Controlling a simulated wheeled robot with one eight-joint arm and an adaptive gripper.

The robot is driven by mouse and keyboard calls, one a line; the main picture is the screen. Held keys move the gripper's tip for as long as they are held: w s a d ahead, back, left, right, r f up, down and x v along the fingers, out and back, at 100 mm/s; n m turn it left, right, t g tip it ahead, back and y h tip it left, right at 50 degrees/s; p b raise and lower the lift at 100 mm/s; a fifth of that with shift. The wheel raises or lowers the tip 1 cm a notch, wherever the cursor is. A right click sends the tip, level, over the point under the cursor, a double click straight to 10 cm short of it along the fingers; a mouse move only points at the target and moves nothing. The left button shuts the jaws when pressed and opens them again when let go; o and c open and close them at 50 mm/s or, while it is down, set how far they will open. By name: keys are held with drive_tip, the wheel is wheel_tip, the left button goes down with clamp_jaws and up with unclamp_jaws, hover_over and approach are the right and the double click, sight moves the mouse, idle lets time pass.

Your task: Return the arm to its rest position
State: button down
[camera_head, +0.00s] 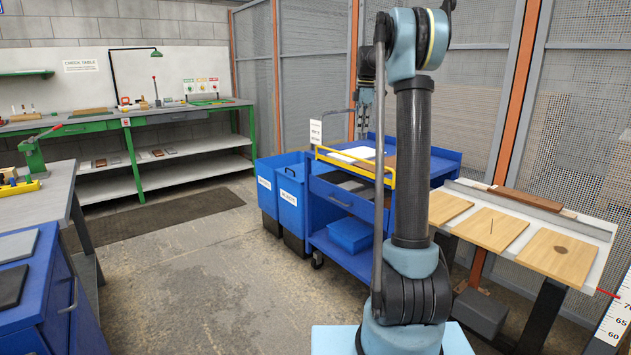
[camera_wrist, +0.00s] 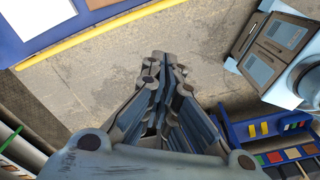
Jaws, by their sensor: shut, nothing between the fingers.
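My arm stands upright in the middle of the head view and folds over at the top. On the cart are a white sheet (camera_head: 352,154) and a brown board, partly hidden by the arm.
A white table (camera_head: 472,189) at right carries three light wooden boards (camera_head: 492,229) and a dark red-brown strip. Two blue bins (camera_head: 268,186) stand left of the cart. A green-framed bench (camera_head: 134,148) is at back left. A blue-and-grey bench fills the left edge.

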drive_tip(key=s+f+m+t, duration=0.15)
drive_tip(key=s+m, duration=0.35)
drive_tip(key=s, duration=0.9)
drive_tip(key=s+f+m+g, duration=0.1)
drive_tip(key=s+f+m, duration=0.25)
drive_tip(key=s, duration=1.05)
drive_tip(key=s+f+m+t, duration=0.1)
drive_tip(key=s+f+m, duration=0.9)
drive_tip(key=s+f, duration=1)
drive_tip(key=s, duration=0.3)
drive_tip(key=shift+d+f+h, duration=0.2)
drive_tip(key=shift+f+h, duration=0.1)
drive_tip(key=shift+f, duration=0.1)
drive_tip(key=shift+s+t, duration=0.1)
drive_tip(key=shift+t, duration=0.15)
